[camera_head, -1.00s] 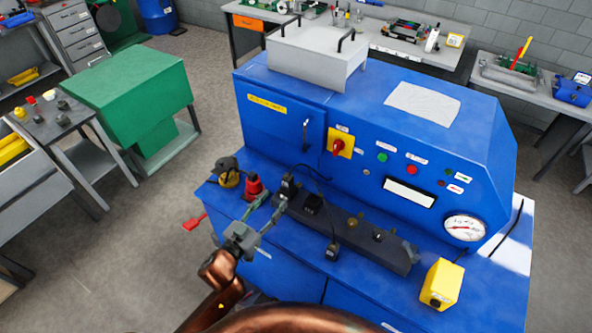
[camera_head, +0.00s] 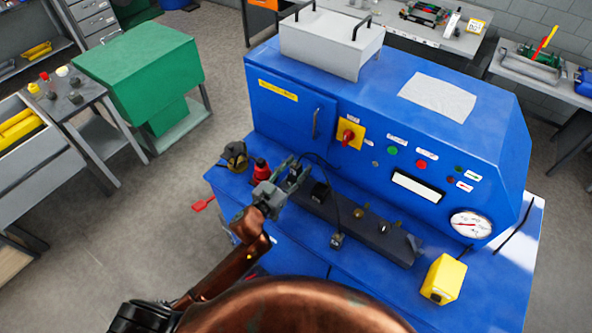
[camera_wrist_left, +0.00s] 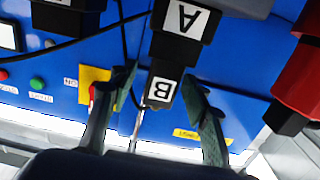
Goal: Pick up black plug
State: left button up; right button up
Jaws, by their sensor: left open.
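My left gripper (camera_head: 286,175) is open at the left end of the dark bar (camera_head: 386,243) on the blue bench. In the left wrist view its two fingers (camera_wrist_left: 157,112) stand on either side of a black piece (camera_wrist_left: 162,86) with a white label B; gaps show beside it. A black piece labelled A (camera_wrist_left: 183,18) adjoins it above. I cannot tell for certain which piece is the black plug. My right gripper is not in view.
A red bottle-like item (camera_head: 261,170) stands close to the left gripper. It seems to show in the left wrist view (camera_wrist_left: 303,75). A black block (camera_head: 320,190) sits farther along the bar. The blue cabinet (camera_head: 290,105) rises behind. A yellow box (camera_head: 443,279) stands at right.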

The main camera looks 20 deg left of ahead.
pick_arm(q)
jog(key=c, duration=0.7)
grip_shut()
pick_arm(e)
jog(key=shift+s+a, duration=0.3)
pick_arm(q)
jog(key=shift+r, duration=0.1)
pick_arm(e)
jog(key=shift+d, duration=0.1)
